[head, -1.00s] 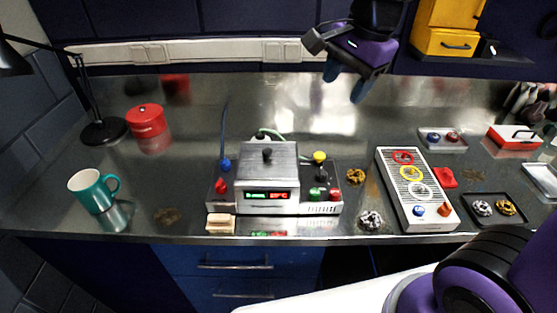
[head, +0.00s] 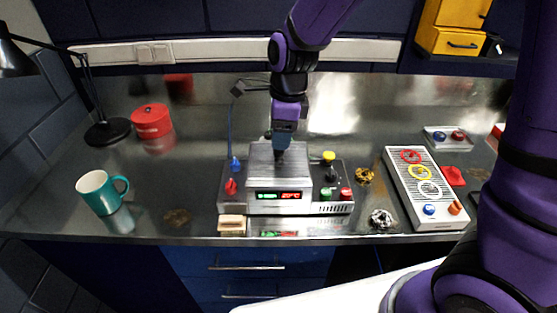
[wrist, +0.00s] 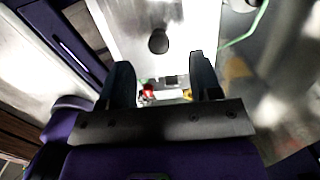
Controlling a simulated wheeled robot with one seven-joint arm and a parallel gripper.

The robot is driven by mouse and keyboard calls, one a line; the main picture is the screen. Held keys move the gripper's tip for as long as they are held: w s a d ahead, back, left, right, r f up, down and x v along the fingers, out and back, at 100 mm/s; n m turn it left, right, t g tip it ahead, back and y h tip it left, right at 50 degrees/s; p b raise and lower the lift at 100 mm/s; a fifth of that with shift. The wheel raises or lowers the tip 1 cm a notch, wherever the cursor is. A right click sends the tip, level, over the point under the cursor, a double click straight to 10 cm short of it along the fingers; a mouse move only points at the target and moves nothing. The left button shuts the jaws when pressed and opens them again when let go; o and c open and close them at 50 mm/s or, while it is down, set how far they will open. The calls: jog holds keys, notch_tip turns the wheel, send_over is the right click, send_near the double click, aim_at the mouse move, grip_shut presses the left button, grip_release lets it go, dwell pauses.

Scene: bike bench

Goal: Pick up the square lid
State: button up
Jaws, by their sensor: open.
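The square lid (head: 262,172) is a brushed metal plate with a dark round knob, sitting on top of the bench device. In the wrist view, the lid (wrist: 125,22) fills the top middle, and its knob (wrist: 158,41) shows just beyond the fingertips, between their lines. My gripper (head: 282,141) is above the lid, pointing down, and partly hides it and the knob in the head view. The wrist view shows my gripper (wrist: 161,72) open, with two dark fingers apart and nothing between them. Whether the fingertips touch the lid is unclear.
The device (head: 290,208) has a lit display and coloured knobs beside the lid. A teal mug (head: 103,192), red tin (head: 151,121) and black lamp (head: 107,131) stand to the left. A grey panel with coloured rings (head: 422,190) lies to the right.

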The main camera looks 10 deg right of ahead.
aim_at(279, 157)
jog(key=shift+a+f, duration=0.15)
jog(key=shift+f, duration=1.2)
jog(key=shift+a+f, duration=0.1)
jog(key=shift+f, duration=1.25)
grip_shut()
